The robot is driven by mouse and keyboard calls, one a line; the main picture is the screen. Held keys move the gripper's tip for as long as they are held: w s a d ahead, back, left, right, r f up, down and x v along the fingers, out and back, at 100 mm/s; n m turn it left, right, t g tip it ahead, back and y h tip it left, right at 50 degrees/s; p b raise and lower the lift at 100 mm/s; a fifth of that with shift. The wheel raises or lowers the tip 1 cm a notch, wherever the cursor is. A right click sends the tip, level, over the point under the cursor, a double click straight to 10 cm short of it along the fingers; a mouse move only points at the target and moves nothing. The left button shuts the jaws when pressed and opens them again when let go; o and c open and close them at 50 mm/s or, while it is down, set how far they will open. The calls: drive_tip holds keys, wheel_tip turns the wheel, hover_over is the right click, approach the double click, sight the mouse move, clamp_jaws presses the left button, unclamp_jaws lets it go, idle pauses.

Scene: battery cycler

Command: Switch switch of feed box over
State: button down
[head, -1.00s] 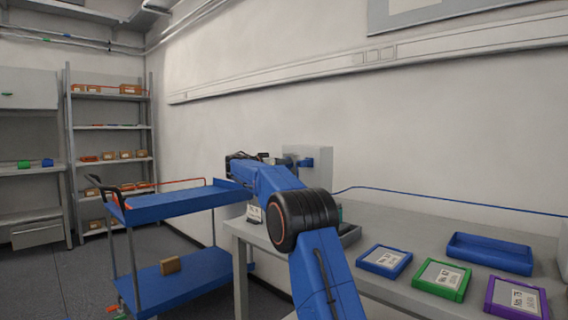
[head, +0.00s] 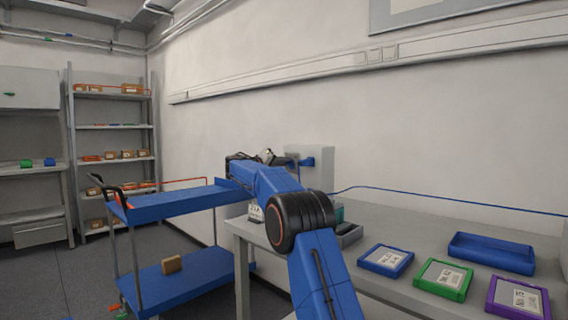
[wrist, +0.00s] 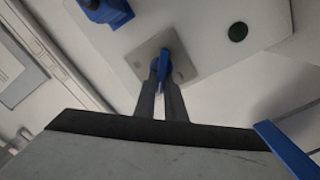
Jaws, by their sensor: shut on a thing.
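The feed box (head: 325,150) is a pale grey box on the wall behind the bench. It fills the upper part of the wrist view as a pale panel (wrist: 205,20). The switch (wrist: 163,62) is a blue lever on a square grey plate (wrist: 138,63). My gripper (wrist: 162,82) is shut on the switch, with one finger on each side of the lever. In the head view my arm and wrist hide the switch and the fingertips.
A dark green round button (wrist: 237,32) and a blue fitting (wrist: 106,10) sit on the panel near the switch. A blue cable (head: 450,201) runs along the wall. Framed cards, one of them green (head: 443,279), and a blue tray (head: 490,252) lie on the bench at the right.

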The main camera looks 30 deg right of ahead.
drive_tip(key=shift+w+a+f+n, duration=0.1)
drive_tip(key=shift+f+n, duration=0.1)
drive_tip(key=shift+n, duration=1.05)
drive_tip(key=shift+w+f+n, duration=0.1)
drive_tip(key=shift+f+n, duration=0.05)
drive_tip(key=shift+n, duration=1.15)
drive_tip(key=shift+a+f+n, duration=0.1)
drive_tip(key=shift+f+n, duration=0.1)
drive_tip(key=shift+n, duration=1.05)
drive_tip(key=c, duration=1.8)
unclamp_jaws()
drive_tip(key=v, duration=1.7)
drive_tip(key=shift+s+a, duration=0.1)
drive_tip(key=shift+a, duration=0.05)
